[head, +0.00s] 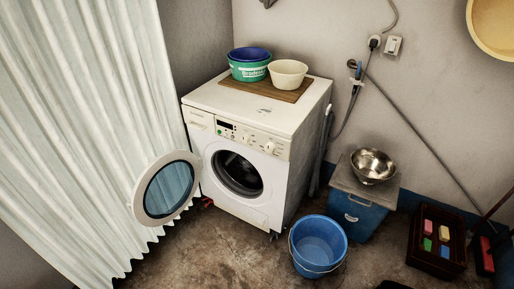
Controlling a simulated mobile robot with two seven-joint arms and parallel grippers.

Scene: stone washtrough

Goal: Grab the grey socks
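I see no grey socks in the head view. A white washing machine (230,150) stands in the middle with its round door (168,188) swung open to the left. The inside of its drum (238,173) is dark, and I cannot tell whether anything lies in it. Neither of my grippers shows clearly in this view.
A blue bucket (318,244) stands on the floor in front. A blue cabinet (352,215) bears a metal bowl (373,165). A dark crate (437,258) holds coloured blocks. Basins, one green (250,70) and one cream (288,73), sit on the washer. A curtain (80,130) hangs left.

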